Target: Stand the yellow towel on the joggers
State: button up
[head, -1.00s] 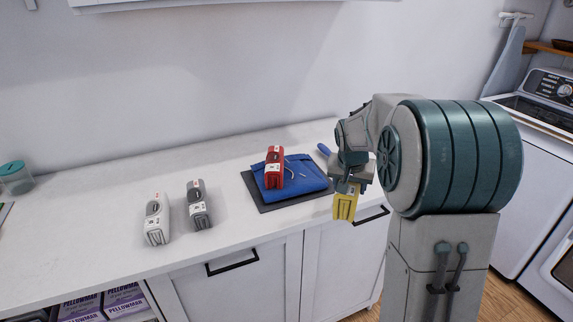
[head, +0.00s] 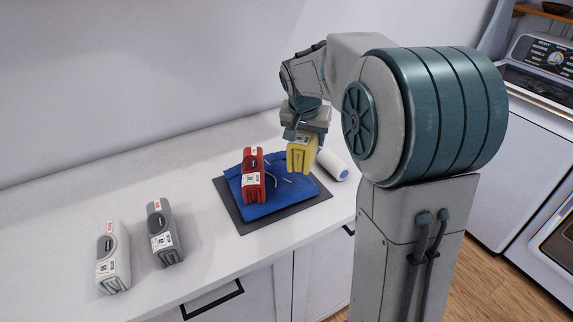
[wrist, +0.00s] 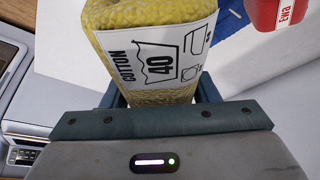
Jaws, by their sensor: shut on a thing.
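My gripper (head: 300,132) is shut on the yellow towel (head: 301,157), a folded bundle with a white label. It holds the towel above the right part of the blue joggers (head: 268,208). I cannot tell how large the gap below it is. In the wrist view the towel (wrist: 150,50) fills the space between the fingers, its label reading "COTTON 40". The joggers lie folded flat on a dark grey mat (head: 232,210), with a pale drawstring on top. The wrist view shows a corner of the joggers (wrist: 232,22).
A white roll with a blue end (head: 334,165) lies right of the joggers. The washer and dryer (head: 540,130) are at the far right.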

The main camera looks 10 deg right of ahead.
jog(key=a+f, duration=0.1)
jog(key=s+a+f, duration=0.1)
jog(key=a, duration=0.1)
jog(key=s+a+f, duration=0.1)
jog(key=shift+a, duration=0.4)
notch_tip(320, 180, down, 4)
jog(key=shift+f+p, duration=0.1)
jog(key=shift+p, duration=0.25)
jog(key=o, duration=1.2)
jog(key=v, duration=1.1)
jog(key=s+d+f+n, duration=0.1)
jog(key=s+f+n, duration=0.1)
jog(key=s, duration=0.5)
jog(key=s+d+f+n+y, duration=0.1)
jog(key=s+f+n, duration=0.1)
jog(key=s, duration=0.5)
jog(key=s+d+f+n+y, duration=0.1)
jog(key=s, duration=0.7)
jog(key=shift+s+f+n+g, duration=0.1)
jog(key=shift+f+n+g, duration=0.3)
